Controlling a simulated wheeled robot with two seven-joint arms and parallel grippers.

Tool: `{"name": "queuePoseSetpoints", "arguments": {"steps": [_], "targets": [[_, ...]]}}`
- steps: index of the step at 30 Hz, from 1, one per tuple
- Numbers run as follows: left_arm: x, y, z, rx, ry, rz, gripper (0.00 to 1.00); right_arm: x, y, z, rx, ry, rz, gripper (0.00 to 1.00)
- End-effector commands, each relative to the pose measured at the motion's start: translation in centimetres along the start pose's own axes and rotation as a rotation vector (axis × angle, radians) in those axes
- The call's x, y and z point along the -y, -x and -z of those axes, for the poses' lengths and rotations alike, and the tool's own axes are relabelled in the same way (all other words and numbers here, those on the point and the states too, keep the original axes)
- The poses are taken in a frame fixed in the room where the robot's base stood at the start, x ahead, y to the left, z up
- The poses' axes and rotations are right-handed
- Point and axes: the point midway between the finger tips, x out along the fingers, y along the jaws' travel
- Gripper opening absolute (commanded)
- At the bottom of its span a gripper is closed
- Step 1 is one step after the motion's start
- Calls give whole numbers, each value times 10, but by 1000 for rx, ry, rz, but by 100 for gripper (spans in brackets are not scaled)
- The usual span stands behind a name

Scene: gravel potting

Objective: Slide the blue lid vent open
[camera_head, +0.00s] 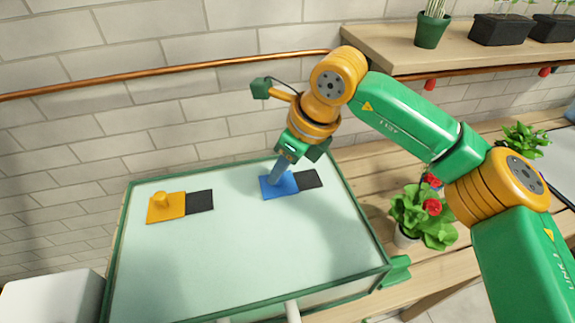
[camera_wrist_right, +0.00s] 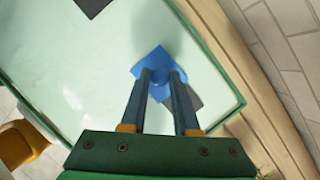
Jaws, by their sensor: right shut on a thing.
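The blue lid vent (camera_head: 284,190) is a flat blue plate on the pale, green-edged lid (camera_head: 250,260). A dark square (camera_head: 309,179) lies directly against its right side in the head view and looks uncovered. My right gripper (camera_head: 276,181) comes down onto the blue vent and its fingers hide the knob in the head view. In the right wrist view the fingers (camera_wrist_right: 162,78) are shut on the blue knob, with the blue plate (camera_wrist_right: 153,62) around it. There the dark square (camera_wrist_right: 194,97) is partly hidden behind a finger. My left gripper is in neither view.
A yellow vent (camera_head: 166,211) with a knob sits at the lid's left, beside another dark square (camera_head: 200,202). A potted plant with red flowers (camera_head: 425,215) stands right of the lid. A shelf (camera_head: 400,45) with pots hangs above. The front of the lid is clear.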

Motion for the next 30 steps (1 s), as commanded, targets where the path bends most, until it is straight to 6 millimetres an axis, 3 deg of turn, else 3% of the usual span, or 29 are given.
{"name": "queuePoseSetpoints", "arguments": {"steps": [1,4,13,22,30], "targets": [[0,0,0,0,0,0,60,-2,0,0,0,2,-5,35],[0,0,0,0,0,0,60,-1,0,0,0,2,-4,59],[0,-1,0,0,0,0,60,0,2,0,0,0,-2,59],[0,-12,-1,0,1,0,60,-1,58,-2,2,1,0,59],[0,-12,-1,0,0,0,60,-2,70,-2,-1,3,-4,59]]}}
